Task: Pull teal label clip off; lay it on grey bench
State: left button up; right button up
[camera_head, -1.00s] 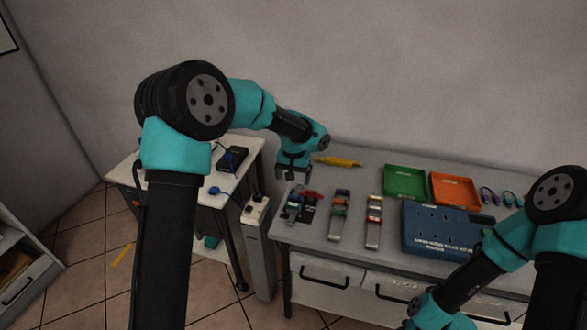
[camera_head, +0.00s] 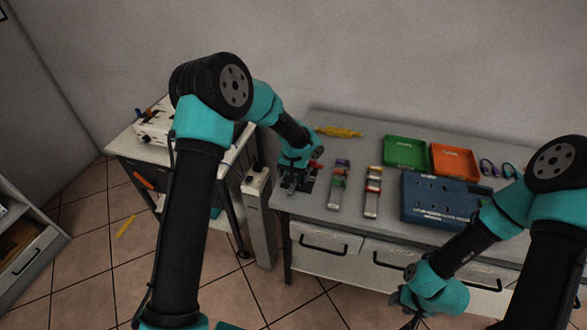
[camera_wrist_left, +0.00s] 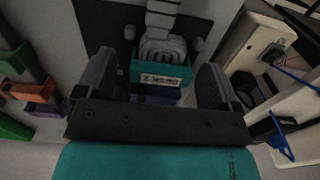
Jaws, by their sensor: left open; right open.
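The teal label clip (camera_wrist_left: 160,74) shows in the left wrist view with a white label printed in dark letters. It sits at the lower end of a pale grey coiled or ribbed piece (camera_wrist_left: 164,45). My left gripper (camera_wrist_left: 160,88) is open, one finger on each side of the clip. I cannot tell whether the fingers touch it. In the head view my left gripper (camera_head: 291,187) is low over the left end of the grey bench (camera_head: 355,151) and hides the clip. My right gripper (camera_head: 414,312) is open and empty in front of the bench.
Two strips of coloured clips (camera_head: 339,185) (camera_head: 372,191) lie right of my left gripper. A blue panel (camera_head: 440,197), green tray (camera_head: 405,151), orange tray (camera_head: 455,162) and yellow tool (camera_head: 340,132) are on the bench. A pale block (camera_head: 257,181) stands left of it.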

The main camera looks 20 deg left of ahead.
pick_arm(q)
jog(key=c, duration=1)
jog(key=shift+c, duration=0.2)
jog(key=shift+r, duration=0.25)
jog(key=shift+r, duration=2.15)
